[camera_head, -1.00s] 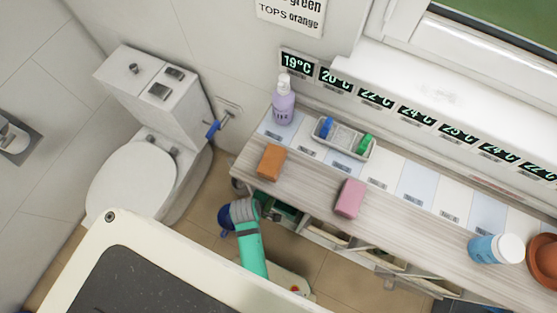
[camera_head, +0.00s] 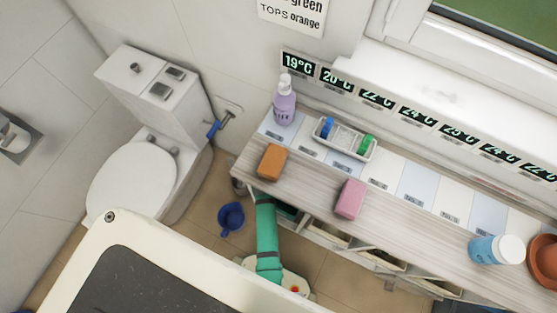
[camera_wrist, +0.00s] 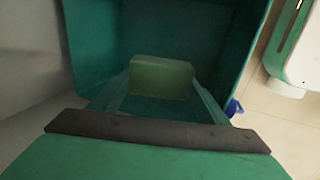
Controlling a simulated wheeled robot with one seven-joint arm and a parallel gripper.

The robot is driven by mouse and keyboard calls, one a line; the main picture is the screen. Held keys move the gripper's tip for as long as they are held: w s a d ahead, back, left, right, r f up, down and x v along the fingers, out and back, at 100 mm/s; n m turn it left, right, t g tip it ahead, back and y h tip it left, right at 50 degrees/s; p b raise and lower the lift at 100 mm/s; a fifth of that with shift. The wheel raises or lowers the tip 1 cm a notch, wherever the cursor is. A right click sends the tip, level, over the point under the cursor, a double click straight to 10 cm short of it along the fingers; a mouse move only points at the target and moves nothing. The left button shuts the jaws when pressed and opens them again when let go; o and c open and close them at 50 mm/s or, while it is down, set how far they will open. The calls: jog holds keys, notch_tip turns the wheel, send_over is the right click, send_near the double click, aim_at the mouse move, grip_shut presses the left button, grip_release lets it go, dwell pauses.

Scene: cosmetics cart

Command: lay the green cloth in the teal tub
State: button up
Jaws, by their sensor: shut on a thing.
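The green cloth (camera_wrist: 162,78) shows in the wrist view as a folded, block-like piece between my fingertips. My gripper (camera_wrist: 160,92) is shut on it. The teal tub (camera_wrist: 88,35) surrounds the cloth in the wrist view, with its walls at the left, back and right. The cloth is inside the tub's walls, low and near its far side; I cannot tell whether it touches the bottom. In the head view my green arm reaches under the cart's top edge, which hides my gripper and the cloth.
The cart top (camera_head: 310,180) holds an orange block (camera_head: 271,162), a pink block (camera_head: 350,198), a lilac pump bottle (camera_head: 284,100), a small tray (camera_head: 345,139) and a blue jar (camera_head: 496,249). A blue cup-like thing (camera_head: 231,217) stands on the floor left of my arm. A toilet (camera_head: 130,187) is farther left.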

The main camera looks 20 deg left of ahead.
jog(key=shift+w+f, duration=0.15)
jog(key=shift+f, duration=0.4)
jog(key=shift+w+r+g, duration=0.2)
jog(key=shift+w+g, duration=0.1)
jog(key=shift+w, duration=0.05)
jog(key=w+g, duration=0.1)
jog(key=g, duration=0.1)
jog(key=shift+w+r+g, duration=0.1)
jog(key=shift+w+g, duration=0.1)
jog(key=shift+g, duration=0.1)
jog(key=shift+s+d+f, duration=0.1)
jog(key=shift+d+f, duration=0.05)
jog(key=shift+f, duration=0.7)
jog(key=shift+f, duration=0.55)
jog(key=o, duration=0.9)
